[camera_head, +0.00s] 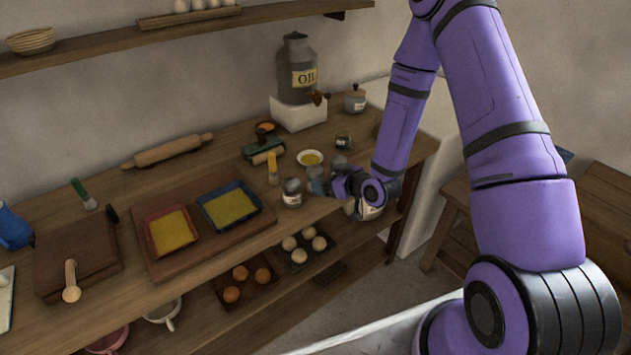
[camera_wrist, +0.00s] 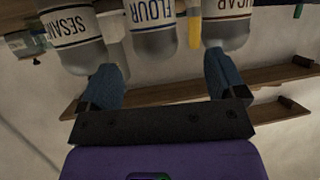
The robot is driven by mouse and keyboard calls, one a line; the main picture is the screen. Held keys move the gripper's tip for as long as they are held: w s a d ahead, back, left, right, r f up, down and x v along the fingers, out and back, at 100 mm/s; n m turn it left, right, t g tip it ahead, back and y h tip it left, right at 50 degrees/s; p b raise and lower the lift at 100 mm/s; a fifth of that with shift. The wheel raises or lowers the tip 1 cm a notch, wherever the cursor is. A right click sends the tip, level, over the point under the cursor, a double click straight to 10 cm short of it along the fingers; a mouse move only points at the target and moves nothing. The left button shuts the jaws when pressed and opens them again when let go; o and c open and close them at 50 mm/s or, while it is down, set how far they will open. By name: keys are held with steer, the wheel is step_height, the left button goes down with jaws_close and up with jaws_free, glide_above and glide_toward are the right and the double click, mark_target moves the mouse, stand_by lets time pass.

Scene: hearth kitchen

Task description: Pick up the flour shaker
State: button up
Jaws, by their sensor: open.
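In the wrist view, which appears upside down, the flour shaker (camera_wrist: 152,38) is a grey jar with a white label reading FLOUR. It stands in the middle, between a sesame shaker (camera_wrist: 74,42) on the left and a sugar shaker (camera_wrist: 229,30) on the right. My gripper (camera_wrist: 166,82) is open, its blue fingers apart and empty. The flour shaker lies ahead of the gap between them. In the head view my gripper (camera_head: 328,187) is at the table's front edge beside the shakers. The flour shaker's label is not readable there.
The sugar and sesame shakers flank closely. A white plate (camera_head: 310,159) and an oil can (camera_head: 297,72) on a white block are behind. Two trays of yellow stuff, red (camera_head: 148,218) and blue (camera_head: 258,203), lie left. A lower shelf (camera_head: 205,318) holds buns.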

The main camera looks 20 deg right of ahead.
mark_target(322, 176)
steer(key=shift+d+x, duration=0.2)
steer(key=shift+x, duration=1.5)
steer(key=shift+d+x, duration=0.15)
steer(key=shift+x, duration=1.6)
steer(key=shift+w+f, duration=0.1)
steer(key=shift+f, duration=0.05)
steer(key=c, duration=1.1)
